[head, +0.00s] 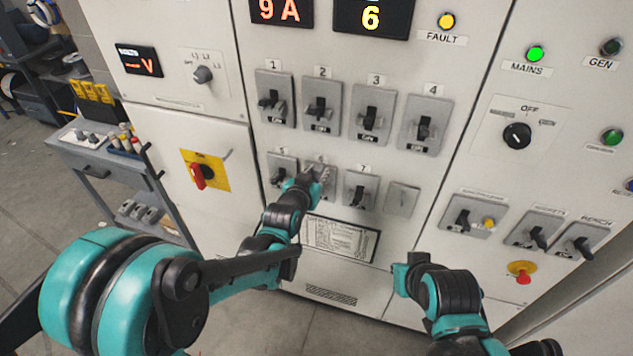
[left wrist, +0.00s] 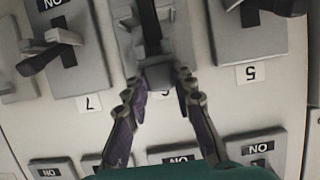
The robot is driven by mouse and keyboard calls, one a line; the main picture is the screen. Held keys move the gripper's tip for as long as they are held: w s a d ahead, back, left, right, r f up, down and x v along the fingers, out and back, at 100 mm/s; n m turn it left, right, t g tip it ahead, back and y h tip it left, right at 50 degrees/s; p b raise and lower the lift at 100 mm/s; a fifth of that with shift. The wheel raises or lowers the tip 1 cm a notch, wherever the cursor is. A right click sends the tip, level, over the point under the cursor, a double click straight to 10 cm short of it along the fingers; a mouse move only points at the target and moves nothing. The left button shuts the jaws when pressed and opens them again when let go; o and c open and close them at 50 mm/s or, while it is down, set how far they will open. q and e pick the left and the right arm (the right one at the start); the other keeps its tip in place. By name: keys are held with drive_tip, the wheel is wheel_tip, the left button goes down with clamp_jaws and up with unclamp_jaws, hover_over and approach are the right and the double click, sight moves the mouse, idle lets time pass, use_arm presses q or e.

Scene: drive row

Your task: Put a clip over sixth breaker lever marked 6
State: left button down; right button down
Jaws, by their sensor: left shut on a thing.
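The sixth breaker (head: 318,168) is in the lower row of the white panel, between breaker 5 (head: 282,165) and breaker 7 (head: 358,191). My left gripper (head: 309,179) is in front of it and hides most of it, including its label. In the left wrist view, which is upside down, the gripper's fingers (left wrist: 162,85) are shut on a grey clip (left wrist: 157,73). The clip is at the dark lever (left wrist: 150,25) of the sixth breaker. I cannot tell how far it sits over the lever. My right gripper's fingers do not show.
Breakers 1 to 4 fill the row above. A blank plate (head: 402,199) is right of breaker 7. A red rotary handle (head: 197,175) is left of the breakers.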

use_arm(q)
wheel_tip(320, 180, down, 3)
drive_tip(key=shift+w+r, duration=0.1)
drive_tip(key=shift+r, duration=0.1)
drive_tip(key=shift+f+b, duration=0.1)
drive_tip(key=shift+b, duration=0.35)
drive_tip(key=c, duration=1.3)
unclamp_jaws()
drive_tip(key=shift+o, duration=0.2)
